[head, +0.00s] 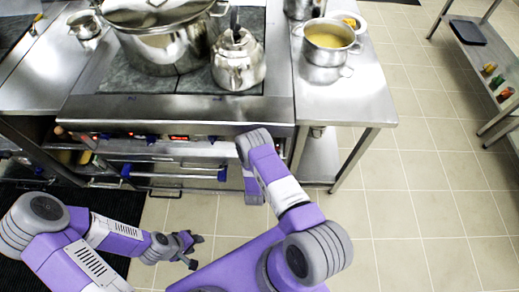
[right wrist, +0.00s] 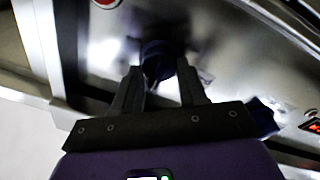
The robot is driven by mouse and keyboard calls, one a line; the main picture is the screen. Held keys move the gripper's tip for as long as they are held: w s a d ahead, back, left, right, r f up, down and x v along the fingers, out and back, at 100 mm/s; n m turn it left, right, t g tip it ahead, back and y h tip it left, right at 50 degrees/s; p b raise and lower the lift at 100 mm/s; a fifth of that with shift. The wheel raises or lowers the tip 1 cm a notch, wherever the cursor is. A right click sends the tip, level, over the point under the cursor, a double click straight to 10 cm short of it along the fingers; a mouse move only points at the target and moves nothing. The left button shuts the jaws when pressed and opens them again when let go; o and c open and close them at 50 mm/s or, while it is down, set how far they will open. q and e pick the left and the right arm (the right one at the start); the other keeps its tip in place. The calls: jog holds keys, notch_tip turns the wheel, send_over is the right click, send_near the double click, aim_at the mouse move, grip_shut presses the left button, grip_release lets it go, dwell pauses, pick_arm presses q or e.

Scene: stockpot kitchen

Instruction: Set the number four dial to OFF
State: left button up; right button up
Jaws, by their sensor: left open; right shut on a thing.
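In the right wrist view a dark blue dial (right wrist: 158,60) sits on the steel front panel. The fingers of my right gripper (right wrist: 160,88) stand on either side of it and are shut on it. Its number and markings cannot be read. In the head view my right arm reaches to the right end of the stove's front panel (head: 190,133) and hides that dial and the gripper. Other blue dials show along the panel, such as one left of my arm (head: 212,139). My left gripper (head: 189,249) is open and empty above the floor, away from the stove.
A large stockpot (head: 165,45) and a kettle (head: 238,62) stand on the stove top. A pot of yellow soup (head: 328,42) stands on the right counter (head: 350,95). A rail (head: 175,174) runs below the panel. The floor at right is clear up to a shelf unit.

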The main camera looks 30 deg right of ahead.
jog(key=shift+n, duration=0.3)
jog(key=o, duration=1)
jog(key=shift+o, duration=0.2)
jog(key=p+v, duration=0.1)
jog(key=v, duration=0.6)
jog(key=shift+s+a, duration=0.15)
jog(key=shift+s, duration=0.15)
